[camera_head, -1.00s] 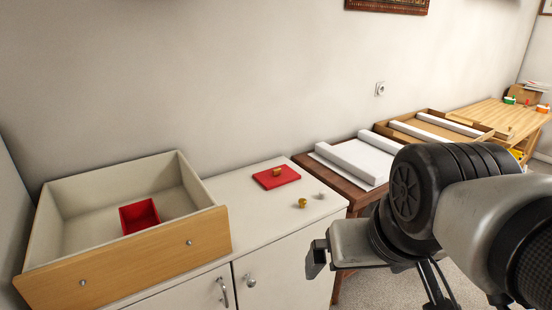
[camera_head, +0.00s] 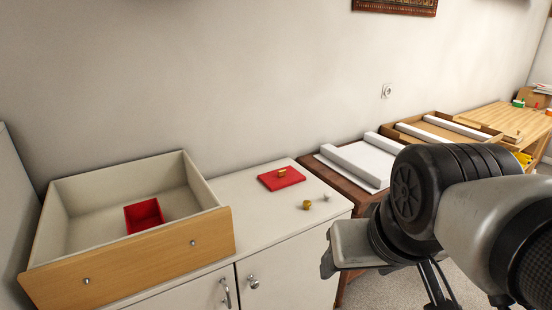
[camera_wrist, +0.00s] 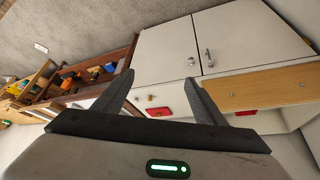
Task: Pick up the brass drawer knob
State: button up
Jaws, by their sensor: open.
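A small brass knob (camera_head: 307,204) sits on the white cabinet top near its front right edge. It shows small in the wrist view (camera_wrist: 150,97), between my fingers but well beyond them. A silver knob (camera_head: 326,197) sits just right of the first brass knob. My gripper (camera_wrist: 160,76) is open and empty; in the head view it is right of and in front of the cabinet top, apart from the knobs.
A drawer (camera_head: 130,266) with a wooden front and a red box (camera_head: 143,215) inside stands left on the cabinet. A brown table (camera_head: 330,175) with white rolls is to the right, with trays and a wooden table (camera_head: 505,118) beyond. Cabinet doors face forward.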

aim_at(306, 204)
jog(key=i+l+u, duration=0.3)
jog(key=u, duration=0.2)
jog(key=i+l+u, duration=0.45)
jog(key=l+u, duration=0.5)
jog(key=i, duration=0.05)
